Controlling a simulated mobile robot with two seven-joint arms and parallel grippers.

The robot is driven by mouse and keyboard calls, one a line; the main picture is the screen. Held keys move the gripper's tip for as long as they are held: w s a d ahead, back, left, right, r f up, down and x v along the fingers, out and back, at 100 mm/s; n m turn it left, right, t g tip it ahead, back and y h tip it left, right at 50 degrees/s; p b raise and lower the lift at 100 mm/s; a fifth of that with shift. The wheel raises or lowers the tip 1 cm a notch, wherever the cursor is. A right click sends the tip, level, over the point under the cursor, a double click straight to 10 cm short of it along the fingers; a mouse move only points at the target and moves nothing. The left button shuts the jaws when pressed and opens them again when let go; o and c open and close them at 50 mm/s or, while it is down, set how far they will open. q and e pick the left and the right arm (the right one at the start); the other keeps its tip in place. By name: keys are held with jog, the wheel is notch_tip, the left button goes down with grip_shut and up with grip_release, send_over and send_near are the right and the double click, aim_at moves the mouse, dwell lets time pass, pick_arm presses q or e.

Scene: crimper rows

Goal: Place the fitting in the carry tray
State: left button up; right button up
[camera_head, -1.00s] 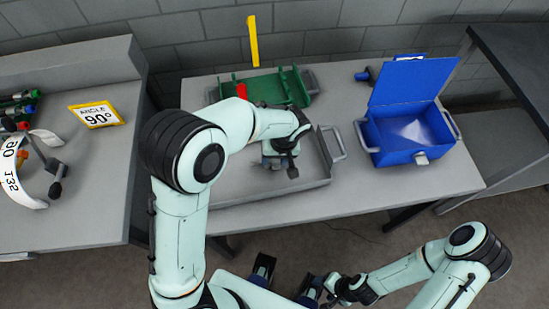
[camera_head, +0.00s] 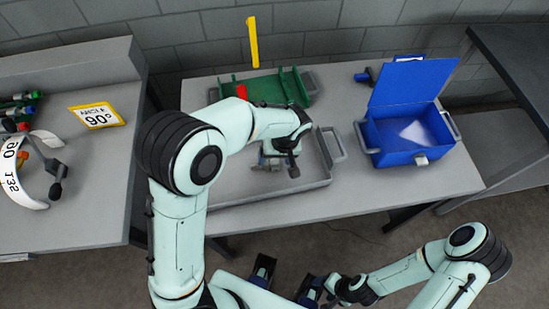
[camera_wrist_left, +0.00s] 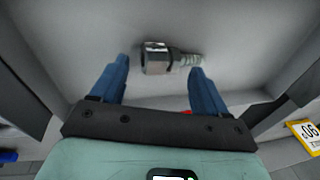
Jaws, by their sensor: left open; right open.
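The fitting (camera_wrist_left: 168,59), a short metal piece with a hex nut and a ribbed stem, lies on its side on the light grey floor of a tray in the left wrist view. My right gripper (camera_head: 286,275) is open and empty in front of the table.
A green tray (camera_head: 293,86) stands behind the grey one. A blue box (camera_head: 405,140) with its lid up stands to the right. A yellow post (camera_head: 253,42) rises at the back. A left bench (camera_head: 85,165) holds an angle sign (camera_head: 97,115) and tools.

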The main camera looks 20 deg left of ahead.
pick_arm(q)
jog(key=p+v, duration=0.1)
jog(key=v, duration=0.9)
jog(key=shift+r, duration=0.35)
jog(key=shift+d, duration=0.1)
